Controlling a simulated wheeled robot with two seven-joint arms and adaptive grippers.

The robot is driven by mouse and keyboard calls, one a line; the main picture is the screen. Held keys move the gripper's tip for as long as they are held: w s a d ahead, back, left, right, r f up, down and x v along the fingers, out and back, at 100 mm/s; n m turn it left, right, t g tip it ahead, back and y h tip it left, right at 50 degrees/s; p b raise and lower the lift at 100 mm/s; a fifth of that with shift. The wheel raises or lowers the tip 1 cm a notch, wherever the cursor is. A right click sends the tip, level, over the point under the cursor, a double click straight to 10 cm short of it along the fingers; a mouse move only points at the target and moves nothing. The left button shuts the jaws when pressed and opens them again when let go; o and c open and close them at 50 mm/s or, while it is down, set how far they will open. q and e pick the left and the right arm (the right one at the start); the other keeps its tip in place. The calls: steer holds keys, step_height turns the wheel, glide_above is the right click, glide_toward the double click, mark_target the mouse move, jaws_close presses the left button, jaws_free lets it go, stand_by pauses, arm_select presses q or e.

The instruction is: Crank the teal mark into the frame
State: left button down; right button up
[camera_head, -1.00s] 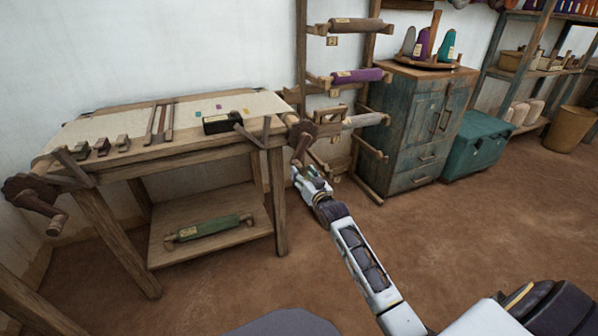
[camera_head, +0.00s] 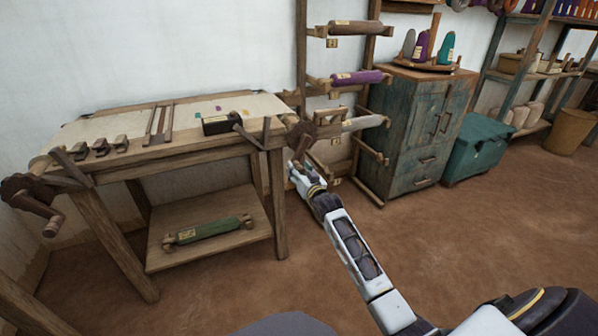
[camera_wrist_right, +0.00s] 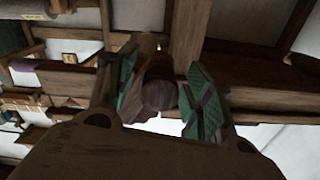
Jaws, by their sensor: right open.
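The teal mark (camera_head: 197,115) is a small patch on the pale cloth (camera_head: 110,122) on top of the wooden stand. It lies just left of and behind a small dark box-like piece (camera_head: 215,125), which may be the frame. A crank (camera_head: 301,137) sits at the stand's right end. My right gripper (camera_head: 298,166) is just below this crank. In the right wrist view my right gripper (camera_wrist_right: 162,98) is open, its green pads on either side of a round wooden handle end (camera_wrist_right: 160,93); a gap shows on the right side. My left gripper is not in view.
Another crank (camera_head: 38,203) is at the stand's left end. A green roll (camera_head: 208,231) lies on the lower shelf. A roller rack (camera_head: 345,78) stands close behind my right gripper, beside a teal cabinet (camera_head: 415,130). The floor (camera_head: 470,235) at right is clear.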

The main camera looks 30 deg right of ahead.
jaws_close()
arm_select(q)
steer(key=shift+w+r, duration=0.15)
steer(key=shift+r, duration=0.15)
arm_select(e)
steer(key=shift+d, duration=0.1)
